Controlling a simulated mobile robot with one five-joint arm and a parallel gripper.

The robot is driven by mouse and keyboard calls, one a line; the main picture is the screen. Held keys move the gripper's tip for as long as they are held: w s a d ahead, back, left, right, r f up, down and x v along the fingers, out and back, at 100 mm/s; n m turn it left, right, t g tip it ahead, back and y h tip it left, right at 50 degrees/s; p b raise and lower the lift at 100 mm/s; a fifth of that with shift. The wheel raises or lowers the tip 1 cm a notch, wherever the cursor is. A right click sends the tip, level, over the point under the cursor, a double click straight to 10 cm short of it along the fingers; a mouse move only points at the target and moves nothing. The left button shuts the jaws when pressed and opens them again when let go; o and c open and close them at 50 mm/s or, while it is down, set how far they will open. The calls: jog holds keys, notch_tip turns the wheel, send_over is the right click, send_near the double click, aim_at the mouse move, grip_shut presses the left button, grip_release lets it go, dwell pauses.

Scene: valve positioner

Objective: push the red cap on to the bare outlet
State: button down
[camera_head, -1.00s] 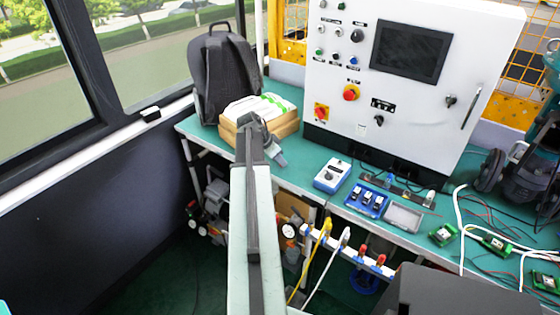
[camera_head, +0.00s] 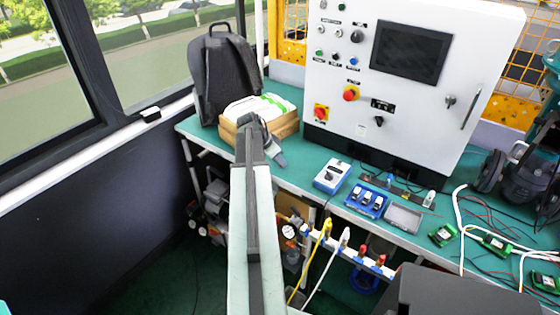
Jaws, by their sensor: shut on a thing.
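My gripper (camera_head: 277,157) is dark grey, at the end of my arm, in front of the wooden box and over the left part of the bench's front edge. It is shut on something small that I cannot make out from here. A white manifold bar (camera_head: 336,250) hangs below the bench's front edge, low and right of my gripper, and clearly apart from it. A yellow plug and a white plug with hoses sit on its left part. Two red caps, one (camera_head: 363,250) and another (camera_head: 380,260), sit on its right part. I cannot make out a bare outlet.
A wooden box (camera_head: 285,127) with papers and a black backpack (camera_head: 222,80) stand behind my gripper. A blue-and-white meter (camera_head: 332,175), a blue tray (camera_head: 366,200) and a grey tray (camera_head: 403,217) lie along the bench edge. A pressure gauge (camera_head: 289,231) is left of the manifold.

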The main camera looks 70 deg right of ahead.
jog(key=shift+r+p, duration=0.95)
jog(key=shift+r, duration=0.05)
dwell(0.4)
jog(key=shift+r+p, duration=1.95)
